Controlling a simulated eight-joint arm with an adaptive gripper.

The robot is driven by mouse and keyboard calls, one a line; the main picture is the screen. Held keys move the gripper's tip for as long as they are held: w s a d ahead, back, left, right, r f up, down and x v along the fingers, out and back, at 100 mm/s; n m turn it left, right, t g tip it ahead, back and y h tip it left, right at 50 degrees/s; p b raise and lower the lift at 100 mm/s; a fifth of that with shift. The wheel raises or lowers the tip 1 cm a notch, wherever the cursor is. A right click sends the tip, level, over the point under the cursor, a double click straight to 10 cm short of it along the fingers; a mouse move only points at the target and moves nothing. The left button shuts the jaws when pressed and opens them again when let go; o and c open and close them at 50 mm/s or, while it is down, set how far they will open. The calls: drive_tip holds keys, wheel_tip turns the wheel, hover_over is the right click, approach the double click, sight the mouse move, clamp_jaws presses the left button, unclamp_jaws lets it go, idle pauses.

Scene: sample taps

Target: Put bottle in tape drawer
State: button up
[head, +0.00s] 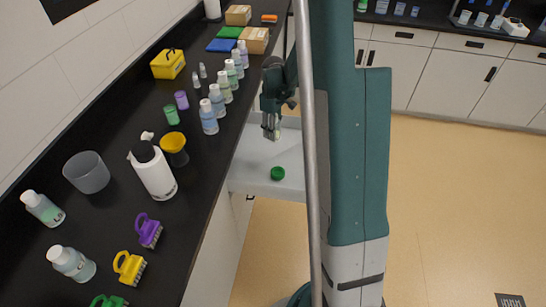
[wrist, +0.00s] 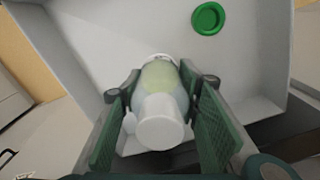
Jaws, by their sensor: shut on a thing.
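My gripper (head: 272,128) hangs over the open drawer (head: 255,183) beside the black counter. It is shut on a bottle, whose white cap (wrist: 160,132) points towards the wrist camera. The bottle's pale body, with a yellow-green tint, shows behind the cap between the two green finger pads (wrist: 165,125). In the head view the bottle is mostly hidden by the gripper. A round green tape (head: 278,173) lies on the drawer floor, also in the wrist view (wrist: 208,18), apart from the bottle. I cannot tell whether the bottle touches the drawer floor.
The black counter (head: 205,175) holds a row of several capped bottles (head: 208,117), a white wash bottle (head: 152,170), a clear beaker (head: 87,172), coloured brushes (head: 148,231) and a yellow box (head: 168,64). The drawer floor around the green tape is clear. My arm column hides the drawer's right side.

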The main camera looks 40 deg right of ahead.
drive_tip(key=b, duration=0.1)
hover_over(274, 154)
drive_tip(key=shift+w+a+f, duration=0.1)
drive_tip(key=shift+f, duration=3)
drive_tip(key=shift+f, duration=0.1)
drive_tip(key=shift+f+b, duration=0.65)
drive_tip(key=shift+f, duration=1.1)
drive_tip(key=shift+f, duration=0.15)
drive_tip(key=o, duration=0.9)
drive_tip(key=shift+r+p, duration=1.25)
drive_tip(key=shift+r, duration=4.9)
